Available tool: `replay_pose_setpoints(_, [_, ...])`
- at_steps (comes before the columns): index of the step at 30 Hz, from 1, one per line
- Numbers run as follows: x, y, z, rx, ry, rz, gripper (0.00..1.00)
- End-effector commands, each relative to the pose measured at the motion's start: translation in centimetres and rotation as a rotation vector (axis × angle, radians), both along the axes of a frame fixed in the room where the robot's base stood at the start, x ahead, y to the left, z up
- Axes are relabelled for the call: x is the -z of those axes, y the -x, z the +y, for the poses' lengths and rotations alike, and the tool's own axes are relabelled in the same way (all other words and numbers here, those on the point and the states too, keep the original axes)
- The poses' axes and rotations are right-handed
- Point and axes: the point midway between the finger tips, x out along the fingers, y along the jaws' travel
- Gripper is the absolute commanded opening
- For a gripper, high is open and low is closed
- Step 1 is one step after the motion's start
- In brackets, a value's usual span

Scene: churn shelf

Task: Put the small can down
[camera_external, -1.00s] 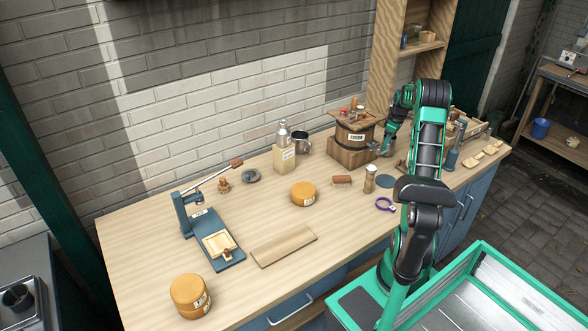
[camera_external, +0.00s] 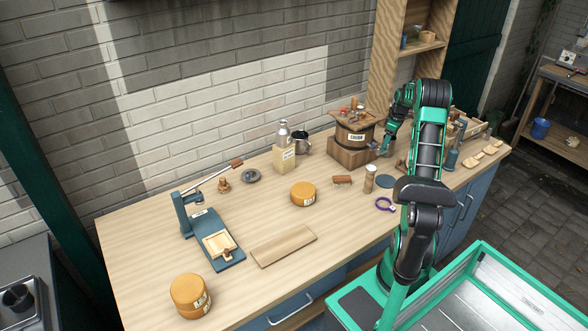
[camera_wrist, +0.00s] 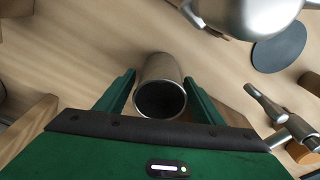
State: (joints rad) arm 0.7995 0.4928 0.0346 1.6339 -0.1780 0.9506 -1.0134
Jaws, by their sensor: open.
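The small can (camera_wrist: 158,70) is a plain metal cylinder with a dark open mouth, seen in the wrist view between the two green fingers. My gripper (camera_wrist: 160,80) is open, with one finger on each side of the can and a visible gap at each side. The can appears to stand on the wooden surface, though its base is hard to see. In the external view my gripper (camera_external: 385,147) is low at the back right of the bench, beside the wooden barrel; I cannot make out the can clearly there.
A barrel (camera_external: 355,136) on a wooden block stands left of my gripper. A larger shiny metal vessel (camera_wrist: 245,14) is close beyond the can. A dark round disc (camera_wrist: 280,47) and metal fittings (camera_wrist: 285,120) lie to the right. The bench's middle has free room.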

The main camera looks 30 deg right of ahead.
Motion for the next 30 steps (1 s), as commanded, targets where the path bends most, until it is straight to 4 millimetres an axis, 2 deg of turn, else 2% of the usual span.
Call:
replay_pose_setpoints(12, [-8.0,0.9,-0.5,0.0,0.003,-0.002,0.62])
replay_pose_setpoints(18, [-10.3,1.1,-0.5,0.001,0.001,-0.002,0.62])
replay_pose_setpoints(22, [-11.0,1.3,-0.1,0.006,0.001,0.002,0.62])
replay_pose_setpoints(26, [-11.9,2.3,2.5,0.058,0.003,0.015,0.62])
replay_pose_setpoints(30, [-12.8,4.7,7.1,0.172,0.007,0.037,0.62])
